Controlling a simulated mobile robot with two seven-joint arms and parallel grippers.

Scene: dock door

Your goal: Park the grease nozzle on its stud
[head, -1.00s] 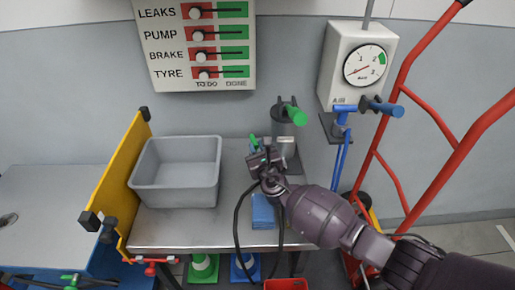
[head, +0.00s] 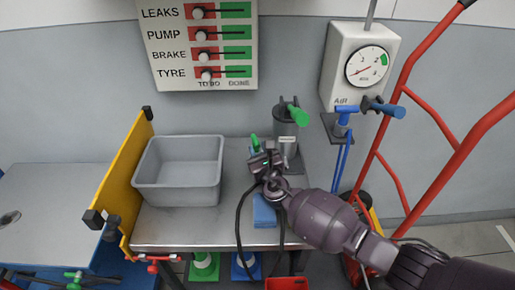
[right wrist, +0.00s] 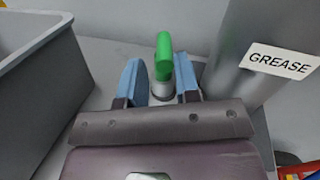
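The grease nozzle (right wrist: 164,58) has a green bent top above a pale grey collar; it stands upright in the right wrist view. Its green tip also shows in the head view (head: 255,143). My right gripper (right wrist: 161,78) has its two blue fingers apart, one on each side of the nozzle. The left finger is clear of it; the right finger is very close, and I cannot tell whether it touches. The stud is not distinguishable under the nozzle. The grey grease pump (head: 286,135) with a green handle stands just right of the gripper (head: 264,160). My left gripper is not in view.
A grey bin (head: 180,172) stands left on the metal bench (head: 180,228), beside a yellow panel (head: 122,178). A blue block (head: 264,212) lies near the front. A black hose (head: 240,225) loops below my gripper. The air gauge (head: 359,66) and red hand truck (head: 400,180) are right.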

